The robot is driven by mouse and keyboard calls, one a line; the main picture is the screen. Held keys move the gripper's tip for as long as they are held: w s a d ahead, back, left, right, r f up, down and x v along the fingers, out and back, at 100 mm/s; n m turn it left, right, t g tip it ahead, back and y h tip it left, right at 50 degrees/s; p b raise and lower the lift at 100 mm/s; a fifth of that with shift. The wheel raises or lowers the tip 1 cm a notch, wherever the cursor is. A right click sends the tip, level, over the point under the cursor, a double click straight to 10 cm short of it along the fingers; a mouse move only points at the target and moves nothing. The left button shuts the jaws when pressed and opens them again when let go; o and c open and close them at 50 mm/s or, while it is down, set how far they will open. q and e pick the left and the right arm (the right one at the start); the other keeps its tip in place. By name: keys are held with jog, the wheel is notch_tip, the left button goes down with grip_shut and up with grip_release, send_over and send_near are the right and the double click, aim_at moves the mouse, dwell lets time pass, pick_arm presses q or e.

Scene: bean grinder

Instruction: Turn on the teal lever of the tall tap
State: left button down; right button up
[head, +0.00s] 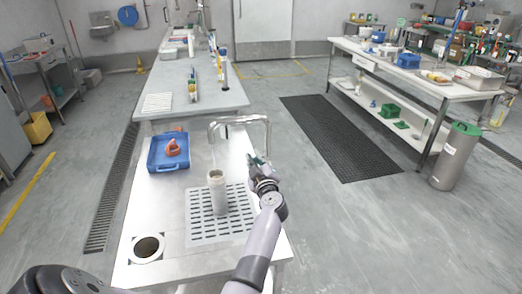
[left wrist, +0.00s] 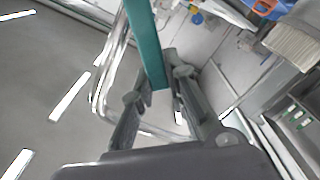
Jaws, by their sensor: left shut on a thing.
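The tall tap (head: 240,121) is a silver pipe arching over the near counter in the head view. It also shows as a bright curved pipe in the left wrist view (left wrist: 101,88). Its teal lever (left wrist: 146,42) is a flat bar reaching from the top between my fingers in that view. My left gripper (head: 259,166) is at the tap's right side, shut on the lever; its fingers (left wrist: 160,88) lie on both sides of the lever's end. The lever is mostly hidden in the head view. I cannot tell whether water runs. My right gripper is not in view.
A pale cylinder (head: 216,191) stands on the slotted drain grate (head: 237,226) below the spout. A round hole (head: 148,248) is at front left.

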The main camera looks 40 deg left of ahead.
pick_arm(q)
jog(key=shift+s+a+f+n+b, duration=0.1)
jog(key=shift+s+a+f+n, duration=0.2)
jog(key=shift+f+n, duration=0.4)
jog(key=shift+s+a+f+n+b, duration=0.15)
jog(key=shift+s+f+n, duration=0.2)
jog(key=shift+n, duration=0.7)
jog(key=shift+s+a+f+n+b, duration=0.1)
jog(key=shift+s+a+f+n, duration=0.15)
jog(key=shift+f+n, duration=0.5)
jog(key=shift+r, duration=0.15)
jog(key=c, duration=1.6)
grip_release()
jog(key=shift+o, duration=0.2)
jog(key=shift+r, duration=0.1)
jog(key=shift+w, duration=0.1)
